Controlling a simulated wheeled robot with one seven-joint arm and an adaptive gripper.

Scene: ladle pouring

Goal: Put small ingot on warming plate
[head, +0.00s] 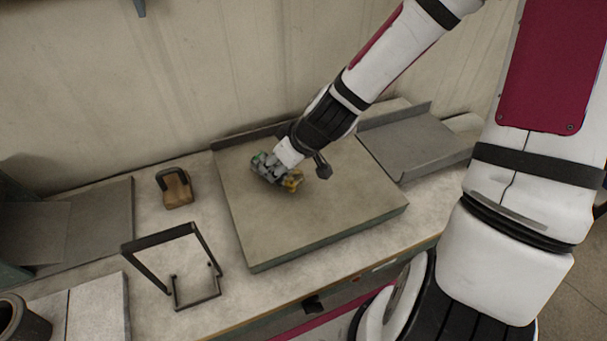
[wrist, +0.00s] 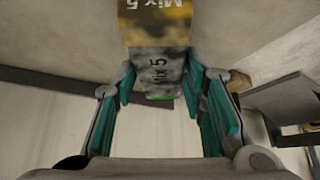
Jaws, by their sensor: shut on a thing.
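A broad flat beige-grey slab with a raised back edge, which looks like the warming plate (head: 325,228), fills the middle of the bench. My gripper (head: 275,172) is over the left-back part of it, pointing down at a slant. It is shut on the small ingot (head: 293,182), a block with yellow and grey faces. I cannot tell whether the ingot touches the plate.
A wooden block with a dark handle (head: 175,187) and a black wire stand (head: 172,262) are left of the plate. A grey metal tray (head: 415,147) is behind it at right. A dark round pot (head: 22,322) stands at the lower left. The plate's front is bare.

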